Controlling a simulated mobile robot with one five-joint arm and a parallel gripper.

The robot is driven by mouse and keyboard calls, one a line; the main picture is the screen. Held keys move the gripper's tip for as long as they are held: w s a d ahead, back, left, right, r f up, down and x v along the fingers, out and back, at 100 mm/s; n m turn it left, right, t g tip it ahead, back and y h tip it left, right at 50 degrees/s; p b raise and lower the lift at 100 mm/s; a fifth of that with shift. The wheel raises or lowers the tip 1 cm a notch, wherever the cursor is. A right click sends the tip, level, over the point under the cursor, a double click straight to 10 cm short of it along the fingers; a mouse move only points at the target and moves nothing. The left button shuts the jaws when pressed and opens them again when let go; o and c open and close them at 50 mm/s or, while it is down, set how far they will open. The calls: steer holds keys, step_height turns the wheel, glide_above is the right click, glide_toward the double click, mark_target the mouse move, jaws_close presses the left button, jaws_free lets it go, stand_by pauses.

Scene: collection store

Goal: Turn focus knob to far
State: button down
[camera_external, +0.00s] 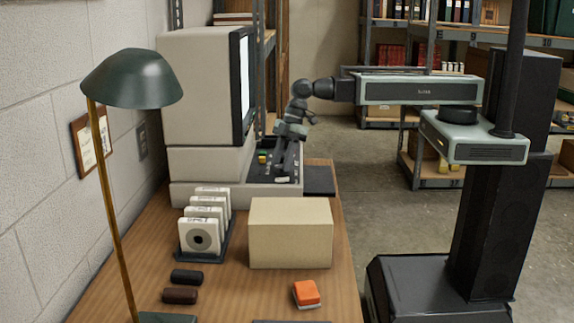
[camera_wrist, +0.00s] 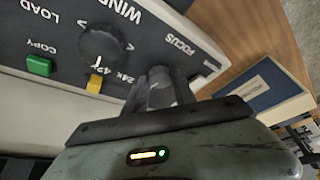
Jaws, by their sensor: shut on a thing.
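The microfilm reader (camera_external: 200,90) stands on the desk against the wall, with a dark control panel (camera_external: 262,168) at its base. In the wrist view the panel (camera_wrist: 60,72) carries a FOCUS label, and my gripper (camera_wrist: 165,88) is down on the panel beside it, shut on the focus knob. The knob is mostly hidden between the fingers, so its pointer and setting cannot be read. In the external view my gripper (camera_external: 287,165) reaches down to the right part of the panel.
Near the gripper are a black WIND knob (camera_wrist: 102,43), a yellow control (camera_wrist: 95,82) and a green COPY button (camera_wrist: 39,66). A blue-topped box (camera_wrist: 258,86) lies to the right. A beige box (camera_external: 290,232), film boxes (camera_external: 200,236) and a green lamp (camera_external: 131,78) stand in front.

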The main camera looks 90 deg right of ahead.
steer(key=m+h, duration=0.1)
steer(key=m, duration=0.2)
steer(key=shift+s+a+m+t, duration=0.1)
steer(key=shift+s+m+t, duration=0.05)
steer(key=shift+m+t, duration=0.25)
steer(key=m, duration=0.1)
steer(key=m+h, duration=0.1)
steer(key=m, duration=0.1)
steer(key=shift+a+m+t+h, duration=0.15)
steer(key=shift+m+t+h, duration=0.15)
steer(key=m+h, duration=0.1)
steer(key=m, duration=0.2)
steer(key=shift+a+m, duration=0.15)
steer(key=shift+m, duration=0.15)
steer(key=shift+a+m+h, duration=0.1)
steer(key=shift+m+h, duration=0.7)
steer(key=shift+m, duration=0.9)
steer(key=c, duration=1)
jaws_free()
steer(key=shift+c, duration=0.2)
